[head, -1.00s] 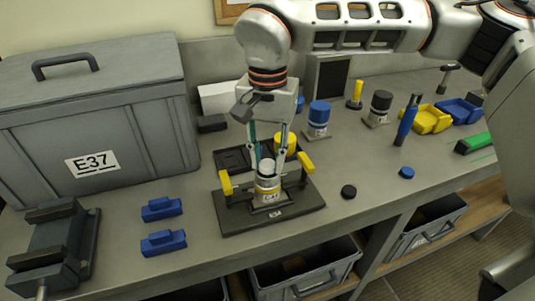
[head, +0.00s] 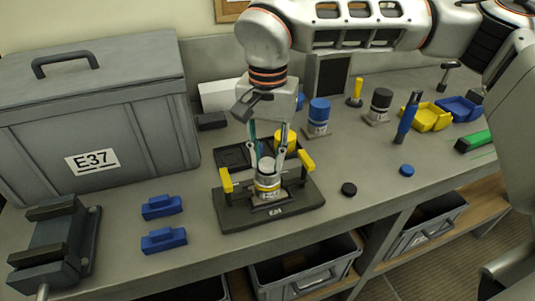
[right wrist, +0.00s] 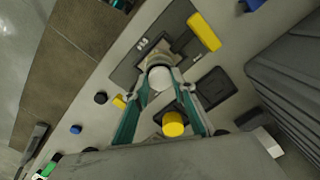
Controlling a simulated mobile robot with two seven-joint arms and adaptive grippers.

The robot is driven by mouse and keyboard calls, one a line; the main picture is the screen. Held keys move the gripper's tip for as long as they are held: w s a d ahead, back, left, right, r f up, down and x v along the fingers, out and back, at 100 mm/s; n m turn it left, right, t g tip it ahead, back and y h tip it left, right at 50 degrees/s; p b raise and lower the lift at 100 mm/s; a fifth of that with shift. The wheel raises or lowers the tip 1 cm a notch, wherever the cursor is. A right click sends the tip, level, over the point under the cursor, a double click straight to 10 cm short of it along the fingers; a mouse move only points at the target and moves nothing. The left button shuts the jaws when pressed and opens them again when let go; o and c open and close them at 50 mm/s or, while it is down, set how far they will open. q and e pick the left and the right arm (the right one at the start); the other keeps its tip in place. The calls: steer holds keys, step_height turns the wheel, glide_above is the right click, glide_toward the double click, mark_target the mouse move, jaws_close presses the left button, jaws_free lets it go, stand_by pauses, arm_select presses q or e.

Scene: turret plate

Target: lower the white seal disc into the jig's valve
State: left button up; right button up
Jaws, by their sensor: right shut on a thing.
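The jig is a dark base plate (head: 300,200) with two yellow-ended clamps, the left one (head: 225,180) and the right one (head: 307,160). The valve (head: 268,188), a pale body with a yellow band, stands upright in its middle. My right gripper (head: 267,165) points down over the valve, shut on the white seal disc (head: 266,166). The disc also shows between the fingertips in the right wrist view (right wrist: 160,77), with the valve partly hidden behind it. Whether the disc touches the valve I cannot tell. My left gripper is not in view.
A grey box labelled E37 (head: 95,120) stands left. Blue blocks (head: 163,207) and a dark vise (head: 50,245) lie front left. A yellow-topped part (head: 292,140) is close behind the jig. A black puck (head: 348,189) and a blue cap (head: 407,170) lie right.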

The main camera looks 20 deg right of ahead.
steer(key=shift+f, duration=0.2)
stand_by(0.3)
steer(key=o, duration=0.9)
step_height(320, 180, up, 12)
stand_by(0.6)
